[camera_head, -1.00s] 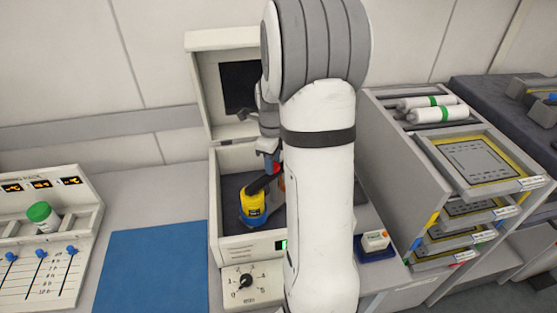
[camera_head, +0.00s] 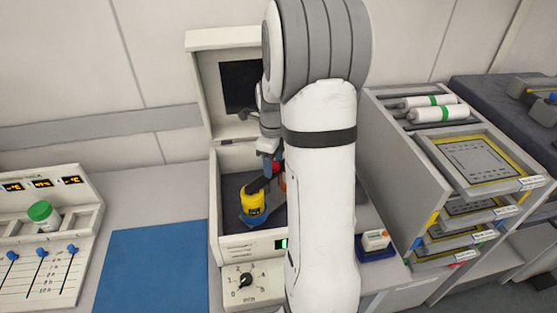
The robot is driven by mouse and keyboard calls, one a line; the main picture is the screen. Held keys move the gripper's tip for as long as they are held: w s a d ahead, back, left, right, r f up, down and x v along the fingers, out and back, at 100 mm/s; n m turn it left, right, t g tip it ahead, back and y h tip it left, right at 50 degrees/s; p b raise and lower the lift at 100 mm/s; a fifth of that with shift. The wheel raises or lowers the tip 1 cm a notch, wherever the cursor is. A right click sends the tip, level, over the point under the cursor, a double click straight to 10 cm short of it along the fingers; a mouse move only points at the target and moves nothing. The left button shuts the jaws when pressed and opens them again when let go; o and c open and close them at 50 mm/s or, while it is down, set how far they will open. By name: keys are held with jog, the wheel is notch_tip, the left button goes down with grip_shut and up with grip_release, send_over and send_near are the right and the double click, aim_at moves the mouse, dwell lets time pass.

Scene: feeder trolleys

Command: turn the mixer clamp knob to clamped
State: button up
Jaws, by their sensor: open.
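The mixer (camera_head: 228,249) is a cream box with its lid (camera_head: 205,85) raised. Inside, a yellow container (camera_head: 252,203) stands on a blue base. A black piece (camera_head: 258,184) lies over its top; I cannot tell whether it is a clamp part. A small red part (camera_head: 276,168), perhaps the clamp knob, shows at my gripper's tip and is mostly covered. My gripper (camera_head: 272,163) is open and points down into the mixer at this red part. Contact cannot be made out. My white arm hides the mixer's right side.
A dial (camera_head: 245,281) sits on the mixer's front. A blue mat (camera_head: 152,268) lies to the left, beside a slider panel (camera_head: 40,270) with a green-capped jar (camera_head: 43,215). A small button box (camera_head: 375,241) and a tray rack (camera_head: 388,150) stand to the right.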

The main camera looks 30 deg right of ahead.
jog(key=shift+r, duration=0.15)
notch_tip(320, 180, up, 8)
jog(key=shift+f+b, duration=0.25)
jog(key=shift+b, duration=0.1)
dwell(0.5)
